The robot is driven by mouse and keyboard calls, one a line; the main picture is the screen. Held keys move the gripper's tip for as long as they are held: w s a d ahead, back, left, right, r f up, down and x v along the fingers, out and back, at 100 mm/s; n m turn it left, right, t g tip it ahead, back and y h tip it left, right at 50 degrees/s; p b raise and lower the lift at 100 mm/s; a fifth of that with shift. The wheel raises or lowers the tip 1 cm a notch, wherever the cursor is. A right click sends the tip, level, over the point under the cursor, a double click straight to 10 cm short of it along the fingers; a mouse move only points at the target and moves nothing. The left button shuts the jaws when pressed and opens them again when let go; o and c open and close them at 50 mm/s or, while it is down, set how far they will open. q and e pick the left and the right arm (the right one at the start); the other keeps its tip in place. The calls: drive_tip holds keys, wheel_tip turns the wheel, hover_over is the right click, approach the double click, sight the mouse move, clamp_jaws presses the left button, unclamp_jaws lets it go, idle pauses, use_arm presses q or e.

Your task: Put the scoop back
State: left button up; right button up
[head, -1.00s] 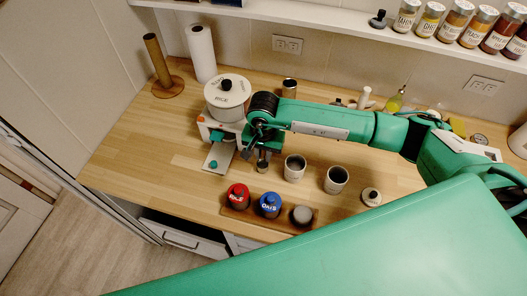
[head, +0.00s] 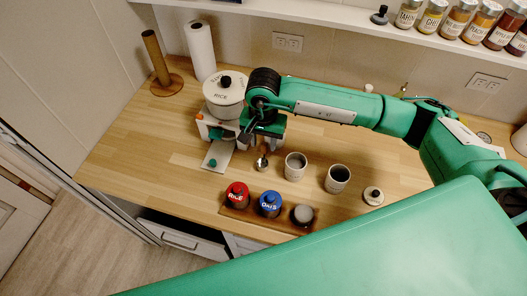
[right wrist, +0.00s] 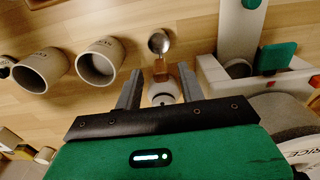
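The scoop shows in the head view (head: 262,162) as a small metal bowl on the counter, just below my right gripper. In the right wrist view its round metal bowl (right wrist: 159,41) and short wooden handle (right wrist: 160,70) lie ahead of my right gripper (right wrist: 158,80). That gripper's fingers stand apart on either side of the handle, with visible gaps. A small white round object (right wrist: 163,94) sits between the fingers, partly hidden by my palm. The right gripper (head: 262,140) is low over the counter beside the rice dispenser. My left gripper is out of view.
The white rice dispenser (head: 224,92) stands close left of my gripper. A wooden tray (head: 287,224) with red, blue and grey lidded jars lies in front.

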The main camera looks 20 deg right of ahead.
wheel_tip(320, 180, up, 7)
drive_tip(key=b, duration=0.1)
drive_tip(key=shift+f, duration=0.2)
drive_tip(key=shift+s, duration=0.1)
idle(0.4)
